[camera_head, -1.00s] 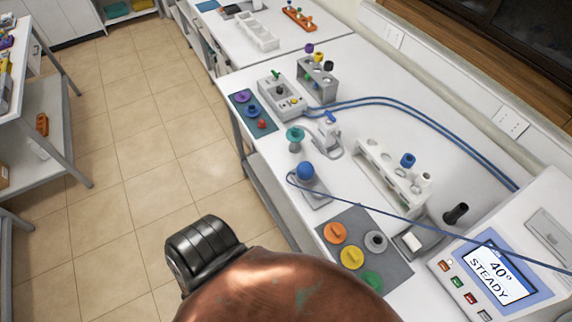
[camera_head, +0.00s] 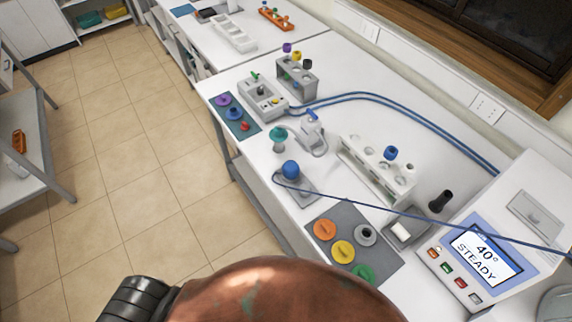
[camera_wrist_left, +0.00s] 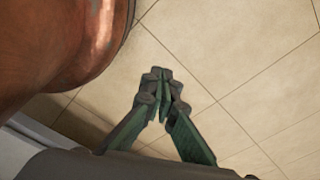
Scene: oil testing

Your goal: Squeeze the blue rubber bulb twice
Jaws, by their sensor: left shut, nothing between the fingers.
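The blue rubber bulb (camera_head: 291,168) stands on a small grey base (camera_head: 297,190) near the front edge of the white bench in the head view. A thin blue tube runs from it to the right, across the bench to the machine. My left gripper (camera_wrist_left: 163,73) shows in the left wrist view with its green fingers together, empty, over the tiled floor. The bulb is not in the left wrist view. In the head view my left gripper is not visible. My right gripper is in neither view.
A machine with a screen reading "40° STEADY" (camera_head: 487,254) stands at the right. A grey mat (camera_head: 330,213) with coloured caps lies in front of it. A white tube rack (camera_head: 374,172) and a grey rack (camera_head: 295,78) stand behind. Open floor (camera_head: 150,190) lies left of the bench.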

